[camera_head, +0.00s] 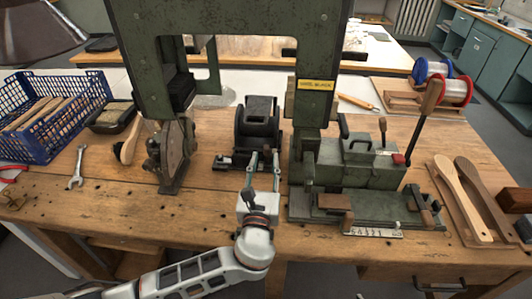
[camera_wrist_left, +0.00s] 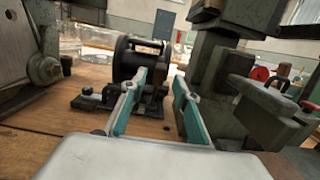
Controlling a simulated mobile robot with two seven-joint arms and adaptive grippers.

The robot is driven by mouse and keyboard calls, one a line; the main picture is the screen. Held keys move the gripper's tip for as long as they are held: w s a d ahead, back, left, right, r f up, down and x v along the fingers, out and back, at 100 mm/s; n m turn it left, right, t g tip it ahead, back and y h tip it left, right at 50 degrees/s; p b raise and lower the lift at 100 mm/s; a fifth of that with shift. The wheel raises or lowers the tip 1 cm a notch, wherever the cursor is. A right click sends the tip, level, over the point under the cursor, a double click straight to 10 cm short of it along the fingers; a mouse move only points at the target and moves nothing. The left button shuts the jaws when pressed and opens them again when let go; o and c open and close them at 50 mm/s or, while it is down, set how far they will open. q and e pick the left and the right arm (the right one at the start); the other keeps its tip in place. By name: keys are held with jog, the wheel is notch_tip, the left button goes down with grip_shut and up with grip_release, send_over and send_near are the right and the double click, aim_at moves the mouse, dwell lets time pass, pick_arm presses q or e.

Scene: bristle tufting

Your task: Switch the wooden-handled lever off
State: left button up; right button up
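A long lever with a wooden handle (camera_head: 432,97) rises from the right side of the green machine (camera_head: 365,168); its black rod leans up and to the right, next to a red part. A smaller wooden-topped lever (camera_head: 382,125) stands on the same machine. My left gripper (camera_head: 264,158) is in front of the black motor-like unit (camera_head: 258,124), left of the green machine and well away from both levers. In the left wrist view its two teal fingers (camera_wrist_left: 156,88) are apart with nothing between them. My right gripper does not show.
A tall green frame (camera_head: 310,80) stands beside the black unit. A blue crate (camera_head: 60,130) and a wrench (camera_head: 77,168) lie at left. Wooden brush handles (camera_head: 462,200) lie at right; wire spools (camera_head: 455,90) stand behind. The front-left bench top is mostly clear.

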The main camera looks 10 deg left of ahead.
pick_arm(q)
jog(key=s, duration=0.7)
jog(key=shift+s+f, duration=0.2)
jog(key=shift+f, duration=0.15)
